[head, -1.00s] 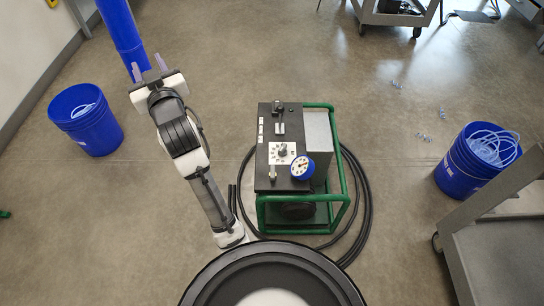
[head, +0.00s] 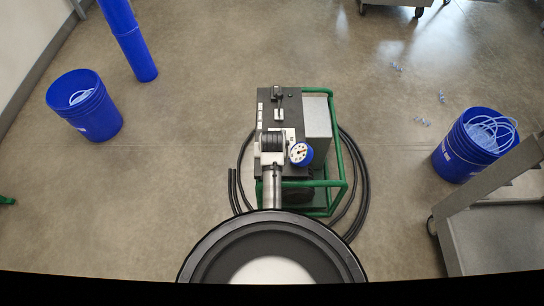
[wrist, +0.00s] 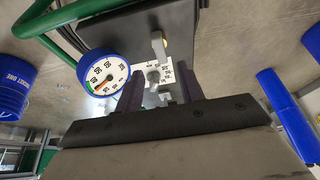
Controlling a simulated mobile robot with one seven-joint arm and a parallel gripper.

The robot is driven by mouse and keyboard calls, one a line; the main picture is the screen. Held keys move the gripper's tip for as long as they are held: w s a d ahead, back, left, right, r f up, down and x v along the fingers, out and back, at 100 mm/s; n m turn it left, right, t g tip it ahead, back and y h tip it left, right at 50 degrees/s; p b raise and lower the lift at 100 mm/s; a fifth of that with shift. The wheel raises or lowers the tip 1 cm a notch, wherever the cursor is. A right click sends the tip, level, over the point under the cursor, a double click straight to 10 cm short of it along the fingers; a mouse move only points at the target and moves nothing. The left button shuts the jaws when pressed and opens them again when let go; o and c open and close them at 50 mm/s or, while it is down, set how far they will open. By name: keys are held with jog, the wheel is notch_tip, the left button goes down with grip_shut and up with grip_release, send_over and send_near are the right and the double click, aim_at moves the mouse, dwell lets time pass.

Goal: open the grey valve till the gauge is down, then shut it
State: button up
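The dark control panel (head: 293,103) on the cart carries a round blue-rimmed gauge (head: 300,153), which also shows in the wrist view (wrist: 103,72). Its needle is too small to read surely. In the wrist view a grey knob (wrist: 153,76) stands on a white marked dial plate, and a pale grey lever (wrist: 159,42) sits beyond it. I cannot tell which of these is the valve. My gripper (wrist: 158,80) has its two dark fingers apart, one on either side of the knob in the picture. Contact is not visible. In the head view my gripper (head: 272,140) covers the dial.
A green tube frame (head: 334,185) surrounds the cart, and black hose (head: 360,180) coils on the floor around it. Blue buckets stand left (head: 84,106) and right (head: 475,145). A grey trolley (head: 490,215) stands at the right.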

jog(key=x, duration=0.7)
jog(key=shift+w+f, duration=0.2)
jog(key=shift+f, duration=0.05)
grip_shut()
